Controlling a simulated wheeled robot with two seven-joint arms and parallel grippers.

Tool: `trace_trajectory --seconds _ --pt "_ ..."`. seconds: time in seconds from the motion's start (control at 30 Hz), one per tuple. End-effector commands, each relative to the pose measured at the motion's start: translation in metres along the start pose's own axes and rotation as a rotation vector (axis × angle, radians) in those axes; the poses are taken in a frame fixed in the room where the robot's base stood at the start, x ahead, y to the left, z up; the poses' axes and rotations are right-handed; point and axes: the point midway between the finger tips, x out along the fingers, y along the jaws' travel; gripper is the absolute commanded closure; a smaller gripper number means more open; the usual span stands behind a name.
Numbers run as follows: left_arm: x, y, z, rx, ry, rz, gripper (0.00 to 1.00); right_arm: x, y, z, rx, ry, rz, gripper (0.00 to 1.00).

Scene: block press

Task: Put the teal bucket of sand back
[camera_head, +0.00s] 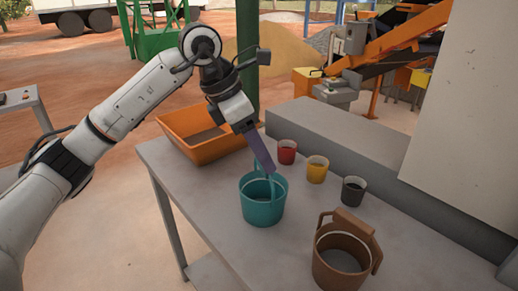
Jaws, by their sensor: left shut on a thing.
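The teal bucket (262,208) is upright at the middle of the grey table (213,196), and its thin handle stands raised. Its base looks to be on or very close to the table top; I cannot tell which. What it holds is hard to make out. My left gripper (267,168) reaches down from above with its fingers at the bucket's handle, shut on it. The fingers hide part of the handle. My right gripper is not in view.
A brown bucket (335,272) stands at the front right. Red (287,153), yellow (317,171) and dark (353,191) cups line the table's back beside a grey ledge (350,146). An orange tray (190,150) is at the far left. The table left of the teal bucket is clear.

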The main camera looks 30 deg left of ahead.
Motion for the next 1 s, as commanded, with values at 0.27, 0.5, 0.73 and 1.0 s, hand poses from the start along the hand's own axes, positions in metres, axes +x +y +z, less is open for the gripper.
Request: trace_trajectory --seconds 0.27,0.5,0.73,1.0 --pt "0.002 0.000 -0.001 0.000 0.001 -0.001 0.26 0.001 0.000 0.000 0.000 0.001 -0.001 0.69" --pt "-0.002 0.000 0.001 0.000 0.000 -0.001 0.26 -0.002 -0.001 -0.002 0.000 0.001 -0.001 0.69" --pt "-0.037 0.001 0.002 0.001 -0.005 0.002 0.26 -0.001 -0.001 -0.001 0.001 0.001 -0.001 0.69" --pt "-0.094 0.001 0.001 0.000 -0.002 0.002 0.26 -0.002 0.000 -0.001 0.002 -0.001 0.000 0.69"
